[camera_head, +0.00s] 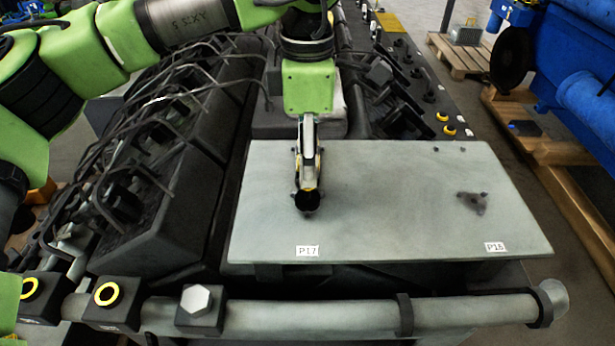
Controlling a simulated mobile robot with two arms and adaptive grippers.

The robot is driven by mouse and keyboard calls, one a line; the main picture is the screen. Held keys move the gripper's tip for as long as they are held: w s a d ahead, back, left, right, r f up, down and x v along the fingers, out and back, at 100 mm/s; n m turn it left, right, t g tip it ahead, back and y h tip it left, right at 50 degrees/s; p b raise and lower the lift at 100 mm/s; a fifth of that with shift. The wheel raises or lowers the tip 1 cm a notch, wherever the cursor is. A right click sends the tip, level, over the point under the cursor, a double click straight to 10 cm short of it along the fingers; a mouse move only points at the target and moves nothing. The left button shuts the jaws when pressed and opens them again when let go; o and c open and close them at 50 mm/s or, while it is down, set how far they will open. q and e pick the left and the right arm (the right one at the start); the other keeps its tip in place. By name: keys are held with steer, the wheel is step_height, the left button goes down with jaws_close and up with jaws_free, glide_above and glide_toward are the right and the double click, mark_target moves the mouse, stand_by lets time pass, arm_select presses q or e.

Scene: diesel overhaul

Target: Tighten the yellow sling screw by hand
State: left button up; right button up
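I cannot make out a yellow sling screw for certain. Two yellow rings sit on black blocks at the lower left, one near the edge (30,287) and one beside it (106,293). Small yellow caps (449,130) show on the dark engine strip behind the plate. My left gripper (308,198) points down over the grey plate (380,225), just above the P17 label. A dark round part shows at its fingertips, with small dark knobs beside it. Whether the fingers hold it or only stand over it is unclear. My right gripper is not in view.
The plate's right half has a dark fitting (472,203) above the P18 label (495,246). A grey pipe (300,318) runs along the front, with a hex-headed block (196,299). Bent black lines crowd the left. A blue machine (580,60) stands right on wooden pallets.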

arm_select(q)
steer(key=n, duration=0.1)
steer(key=n+b, duration=0.1)
steer(key=n, duration=0.1)
steer(key=shift+f, duration=0.3)
steer(key=n+b, duration=0.2)
steer(key=n, duration=0.2)
steer(key=shift+n, duration=0.3)
step_height(320, 180, down, 4)
steer(key=b, duration=0.3)
steer(key=shift+r+n, duration=0.25)
steer(key=shift+n, duration=0.05)
steer(key=shift+f+b, duration=0.55)
steer(key=shift+b, duration=0.05)
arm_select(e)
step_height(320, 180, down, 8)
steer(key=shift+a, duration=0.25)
arm_select(q)
jaws_close()
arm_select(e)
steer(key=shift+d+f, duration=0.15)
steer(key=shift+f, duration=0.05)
